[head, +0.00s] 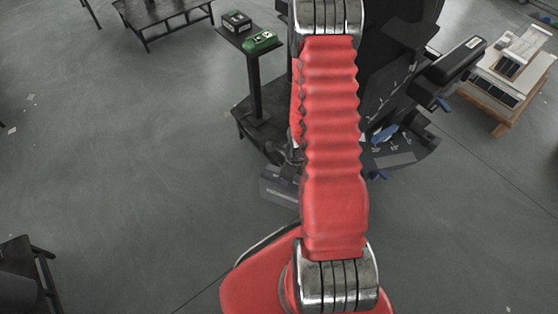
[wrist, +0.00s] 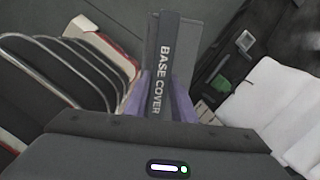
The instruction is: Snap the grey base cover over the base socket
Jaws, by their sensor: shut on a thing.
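The grey base cover (wrist: 178,35) shows in the wrist view as an upright dark grey plate with "BASE COVER" in pale letters. My gripper (wrist: 160,92) has purple fingers on both sides of the cover and is shut on it. The cover's far end is hidden from the fingers outward only in part; its lower edge lies behind the gripper body. I cannot make out the base socket for certain in either view. In the head view my red arm hides the gripper.
A dark column (head: 385,75) stands behind my arm. A small stand (head: 256,75) holds a black box (head: 236,21) and a green item (head: 261,43). A dark housing with a green part (wrist: 221,83) lies right of the cover. A pallet (head: 497,92) stands at right.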

